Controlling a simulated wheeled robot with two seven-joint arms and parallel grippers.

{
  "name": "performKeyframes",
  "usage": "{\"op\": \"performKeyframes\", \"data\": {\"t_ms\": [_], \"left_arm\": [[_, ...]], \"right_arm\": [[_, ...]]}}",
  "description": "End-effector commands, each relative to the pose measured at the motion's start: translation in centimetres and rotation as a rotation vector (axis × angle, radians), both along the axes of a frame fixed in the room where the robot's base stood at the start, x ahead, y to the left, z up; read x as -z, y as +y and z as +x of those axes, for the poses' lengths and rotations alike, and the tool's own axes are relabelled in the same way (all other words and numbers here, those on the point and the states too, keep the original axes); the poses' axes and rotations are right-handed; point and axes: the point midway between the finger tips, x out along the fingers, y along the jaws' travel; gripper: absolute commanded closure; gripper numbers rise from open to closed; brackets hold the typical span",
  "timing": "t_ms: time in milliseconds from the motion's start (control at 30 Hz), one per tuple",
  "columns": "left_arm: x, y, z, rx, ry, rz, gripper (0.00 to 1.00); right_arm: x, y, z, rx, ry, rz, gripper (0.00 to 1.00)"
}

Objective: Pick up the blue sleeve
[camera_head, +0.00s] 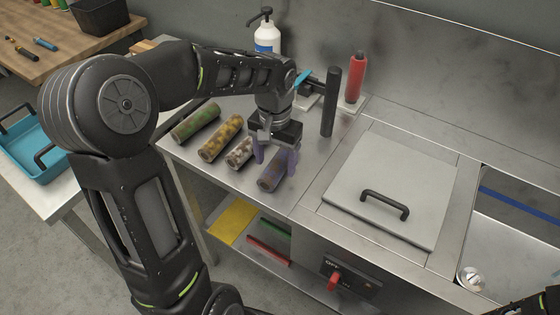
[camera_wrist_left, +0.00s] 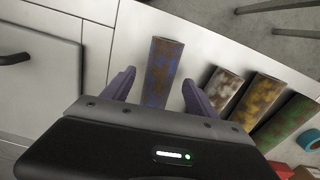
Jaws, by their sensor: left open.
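The blue sleeve (camera_head: 271,180) is a short tube blotched blue and brown, lying on the steel counter at the right end of a row of sleeves. In the left wrist view the sleeve (camera_wrist_left: 164,68) lies between the two purple fingers. My left gripper (camera_head: 275,162) is open, pointing down over the sleeve, with one finger on each side. In the left wrist view the gripper (camera_wrist_left: 158,82) shows gaps between both fingers and the sleeve. The sleeve's near end is hidden there by the gripper body. My right gripper does not show.
White (camera_head: 240,152), yellow (camera_head: 220,138) and green (camera_head: 196,121) blotched sleeves lie just left. A dark upright post (camera_head: 330,103), a red bottle (camera_head: 355,77) and a pump bottle (camera_head: 266,37) stand behind. A lidded panel (camera_head: 392,185) and sink (camera_head: 520,235) are right.

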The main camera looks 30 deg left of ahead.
Motion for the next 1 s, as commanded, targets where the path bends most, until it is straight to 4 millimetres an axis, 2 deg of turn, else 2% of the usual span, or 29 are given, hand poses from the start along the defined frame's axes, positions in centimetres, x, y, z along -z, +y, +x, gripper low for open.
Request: {"op": "performKeyframes", "data": {"t_ms": [167, 733, 1000], "left_arm": [[1.57, -0.07, 0.02, 0.001, 0.0, 0.0, 0.33], [1.57, -0.07, 0.04, 0.001, -0.001, 0.0, 0.33], [1.56, -0.07, 0.04, 0.001, -0.001, 0.0, 0.54]], "right_arm": [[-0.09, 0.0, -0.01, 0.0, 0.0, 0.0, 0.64], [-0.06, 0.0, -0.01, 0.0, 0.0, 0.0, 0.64], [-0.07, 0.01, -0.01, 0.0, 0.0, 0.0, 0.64]]}}
